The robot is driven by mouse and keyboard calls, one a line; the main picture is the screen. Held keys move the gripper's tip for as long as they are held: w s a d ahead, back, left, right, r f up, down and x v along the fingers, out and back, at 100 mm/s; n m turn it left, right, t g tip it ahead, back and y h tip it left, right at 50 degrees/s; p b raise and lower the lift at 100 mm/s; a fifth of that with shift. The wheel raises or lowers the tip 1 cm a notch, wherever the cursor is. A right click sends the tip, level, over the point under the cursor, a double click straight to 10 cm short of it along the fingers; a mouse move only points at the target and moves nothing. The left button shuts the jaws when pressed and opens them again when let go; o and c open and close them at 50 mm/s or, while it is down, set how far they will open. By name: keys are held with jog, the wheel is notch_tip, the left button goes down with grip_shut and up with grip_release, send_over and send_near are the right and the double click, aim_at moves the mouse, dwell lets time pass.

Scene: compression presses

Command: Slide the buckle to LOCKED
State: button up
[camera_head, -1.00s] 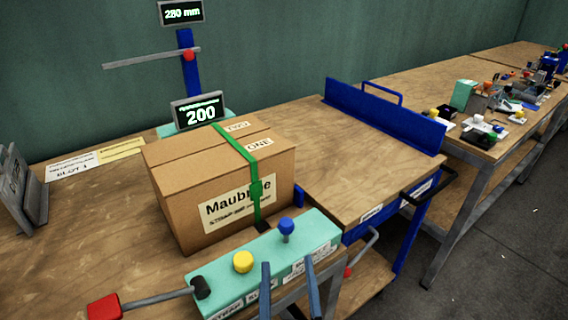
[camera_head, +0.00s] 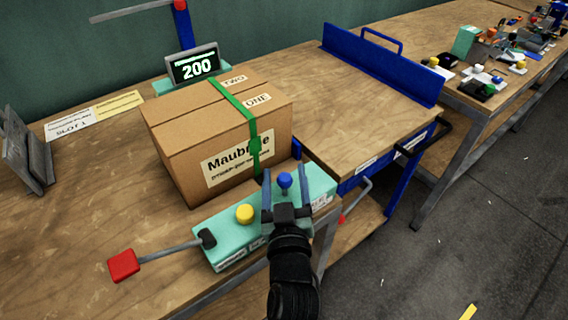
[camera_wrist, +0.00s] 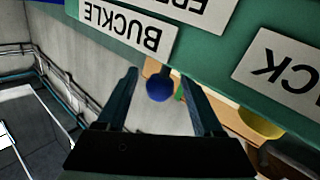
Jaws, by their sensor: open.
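The blue knob (camera_head: 285,180) stands at the right end of a teal control block (camera_head: 325,180). My gripper (camera_head: 286,186) is open, with its fingers on either side of the knob in the head view. In the wrist view, the blue knob (camera_wrist: 160,86) shows between the two fingertips (camera_wrist: 159,80), with no clear contact. A white BUCKLE label (camera_wrist: 122,27) is on the block's front there. My gripper hides part of the block.
A yellow knob (camera_head: 245,214) and a lever with a red handle (camera_head: 123,265) are to the left of my gripper. A display (camera_head: 193,67) reading 200 stands behind the box. A blue-railed table (camera_head: 370,95) is to the right.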

jog(key=shift+w, duration=1.35)
grip_shut()
dwell(0.5)
